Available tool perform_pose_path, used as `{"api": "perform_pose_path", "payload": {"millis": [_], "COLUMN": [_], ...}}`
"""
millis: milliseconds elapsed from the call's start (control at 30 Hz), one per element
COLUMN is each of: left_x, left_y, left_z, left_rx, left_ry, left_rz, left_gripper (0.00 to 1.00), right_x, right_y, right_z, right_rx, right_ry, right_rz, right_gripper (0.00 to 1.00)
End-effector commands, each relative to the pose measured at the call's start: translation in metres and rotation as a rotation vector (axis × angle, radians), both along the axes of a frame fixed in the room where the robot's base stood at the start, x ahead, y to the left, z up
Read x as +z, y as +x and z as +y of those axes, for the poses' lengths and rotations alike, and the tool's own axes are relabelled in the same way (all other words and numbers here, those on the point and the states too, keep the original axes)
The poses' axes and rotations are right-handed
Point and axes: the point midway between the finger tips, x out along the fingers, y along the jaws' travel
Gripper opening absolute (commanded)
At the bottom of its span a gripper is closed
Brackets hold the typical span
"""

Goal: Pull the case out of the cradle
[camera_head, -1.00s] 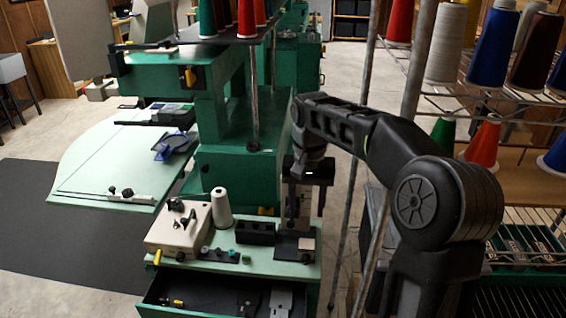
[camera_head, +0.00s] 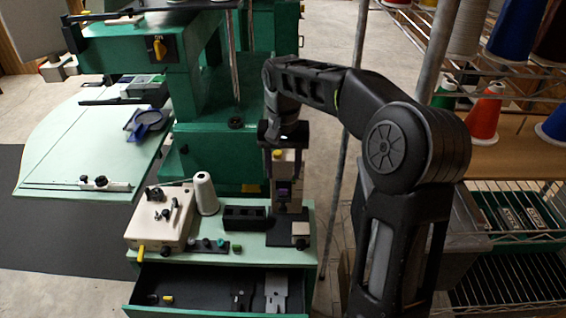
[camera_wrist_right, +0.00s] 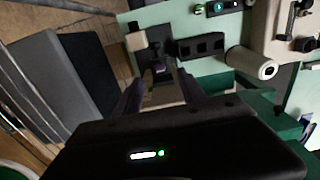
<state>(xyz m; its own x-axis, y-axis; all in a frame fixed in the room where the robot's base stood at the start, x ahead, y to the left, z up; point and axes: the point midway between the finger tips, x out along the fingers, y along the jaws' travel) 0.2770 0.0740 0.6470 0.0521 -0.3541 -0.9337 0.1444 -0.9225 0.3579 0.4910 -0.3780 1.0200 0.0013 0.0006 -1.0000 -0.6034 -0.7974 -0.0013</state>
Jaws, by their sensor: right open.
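A pale grey upright stand on a black base (camera_head: 280,236) is on the green bench top; I take it for the cradle. My right gripper (camera_head: 282,183) is at the upper part of this stand, its jaws open. In the right wrist view the two dark purplish fingers (camera_wrist_right: 161,95) stand apart, with the pale stand (camera_wrist_right: 163,97) between them. A small dark part (camera_wrist_right: 160,70) sits on the stand beyond the fingers; I cannot tell whether it is the case. The gripper body hides part of the stand. My left gripper is not in view.
A black slotted block (camera_head: 245,217), a white thread cone (camera_head: 205,192) and a cream box with knobs (camera_head: 160,217) stand left of the stand. An open drawer (camera_head: 210,288) is below the bench top. A metal pole and a wire thread rack (camera_head: 520,235) are at right.

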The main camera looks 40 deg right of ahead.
Motion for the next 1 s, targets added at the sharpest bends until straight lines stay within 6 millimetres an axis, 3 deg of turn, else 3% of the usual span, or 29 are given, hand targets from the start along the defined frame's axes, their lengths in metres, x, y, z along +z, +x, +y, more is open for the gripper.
{"api": "perform_pose_path", "payload": {"millis": [400,767,1000], "left_x": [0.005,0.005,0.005], "left_y": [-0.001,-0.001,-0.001], "left_z": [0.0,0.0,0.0], "left_rx": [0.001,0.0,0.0], "left_ry": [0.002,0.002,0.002], "left_rz": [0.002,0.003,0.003], "left_gripper": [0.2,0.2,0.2], "right_x": [-0.056,-0.061,-0.061], "right_y": [-0.001,0.0,0.0], "right_z": [0.0,0.0,0.0], "right_rx": [-0.001,0.0,0.0], "right_ry": [0.0,0.0,0.0], "right_rz": [0.004,0.0,0.0], "right_gripper": [0.48,0.48,0.29]}}
